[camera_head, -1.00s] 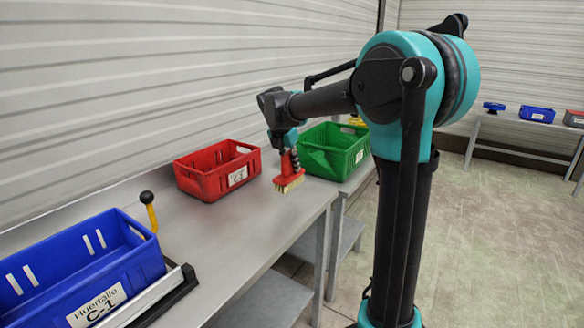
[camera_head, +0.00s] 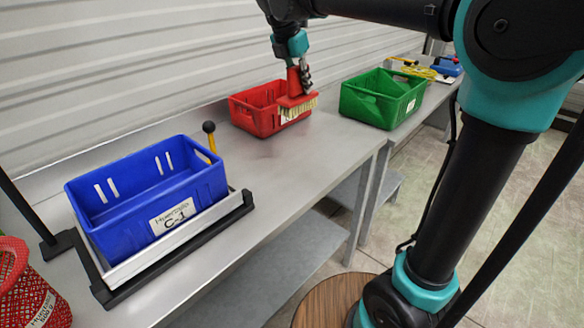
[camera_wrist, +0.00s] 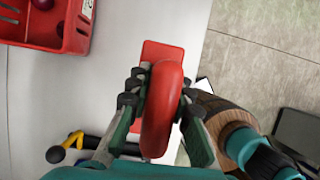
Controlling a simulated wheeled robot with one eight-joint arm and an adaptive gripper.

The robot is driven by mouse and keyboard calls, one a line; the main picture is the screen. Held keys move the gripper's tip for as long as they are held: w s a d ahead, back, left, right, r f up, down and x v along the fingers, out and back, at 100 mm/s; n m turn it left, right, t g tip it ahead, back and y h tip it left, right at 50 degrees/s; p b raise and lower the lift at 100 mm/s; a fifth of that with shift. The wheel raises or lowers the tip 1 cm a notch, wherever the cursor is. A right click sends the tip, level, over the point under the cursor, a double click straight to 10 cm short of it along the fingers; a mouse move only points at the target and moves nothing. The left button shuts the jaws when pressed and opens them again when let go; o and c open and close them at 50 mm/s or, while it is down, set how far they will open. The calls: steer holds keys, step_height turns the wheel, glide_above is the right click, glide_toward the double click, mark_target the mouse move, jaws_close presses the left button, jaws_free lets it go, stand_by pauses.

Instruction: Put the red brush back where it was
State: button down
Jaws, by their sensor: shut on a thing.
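The red brush (camera_head: 294,99) has pale bristles pointing down. My gripper (camera_head: 304,77) is shut on its handle and holds it upright above the table. In the head view the brush overlaps the front right of the red crate (camera_head: 250,115); in the wrist view it is outside that crate (camera_wrist: 77,40), over the bare table edge. The wrist view shows the red handle (camera_wrist: 162,105) between the fingers of my gripper (camera_wrist: 160,98), with the brush's flat red head beyond. The bristles are hidden there.
A blue crate (camera_head: 90,228) sits on a scale with a black-ended frame (camera_head: 170,255). A yellow post with a black knob (camera_head: 210,135) stands behind it. A green crate (camera_head: 362,103) is at right. A red mesh basket (camera_head: 48,300) is at lower left. The middle tabletop (camera_head: 265,175) is clear.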

mark_target(289, 117)
steer(key=shift+s+a, duration=0.2)
steer(key=shift+s, duration=0.1)
step_height(289, 117, down, 20)
steer(key=shift+r, duration=0.2)
steer(key=c, duration=1.4)
jaws_free()
steer(key=shift+f, duration=0.15)
steer(key=shift+o, duration=0.2)
steer(key=v, duration=1.2)
